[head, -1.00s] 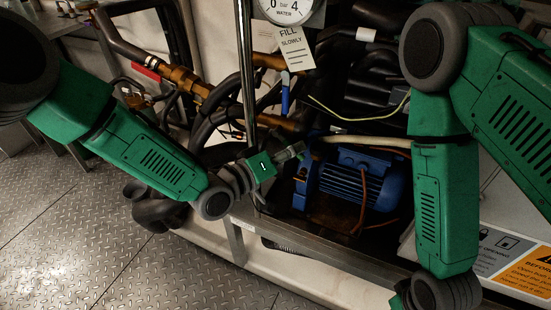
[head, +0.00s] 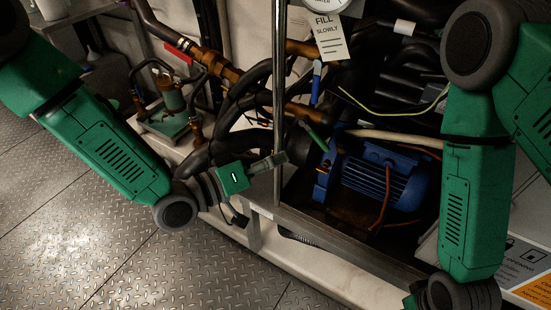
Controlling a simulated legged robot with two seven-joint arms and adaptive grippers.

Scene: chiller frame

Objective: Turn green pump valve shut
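The green valve handle (head: 314,136) is a slim lever that slants down to the right, just left of the blue pump motor (head: 385,180). My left gripper (head: 282,158) is below and left of the handle, with a visible gap between them. Its fingers point right, toward the pump, and cross in front of the chrome upright. They look close together and hold nothing I can make out, but their opening is too small to judge. My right arm hangs at the right. Its gripper is cut off at the bottom edge.
A chrome upright (head: 279,100) stands left of the pump. A blue lever (head: 316,83) hangs above the green handle, and a red handle (head: 180,50) is on the brass pipework. Dark hoses curve behind my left gripper. The metal frame edge (head: 350,242) runs below the pump.

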